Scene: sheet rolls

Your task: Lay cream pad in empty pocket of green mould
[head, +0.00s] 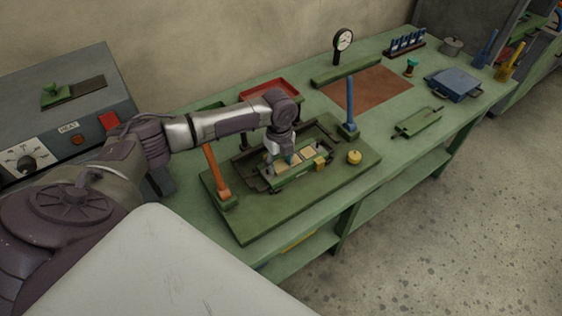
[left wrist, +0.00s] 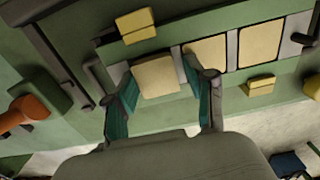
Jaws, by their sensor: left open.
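The green mould (head: 296,172) lies on a green board on the bench, with a row of pockets; it also shows in the left wrist view (left wrist: 228,74). The cream pad (left wrist: 157,77) lies at the left end of the row in that view, slightly askew to the mould. Two other cream pads (left wrist: 205,58) (left wrist: 261,43) lie in neighbouring pockets. My left gripper (head: 282,156) is over the mould, open, with its teal-lined fingers apart on either side of the askew pad in the left wrist view (left wrist: 161,88). Whether the pad lies fully flat cannot be told. My right gripper is not seen.
An orange lever (head: 216,172) and a blue lever (head: 351,103) stand upright on either side of the mould. A yellow knob (head: 354,157) is at the board's right. A red tray (head: 270,91) lies behind. A heater box (head: 62,110) stands left.

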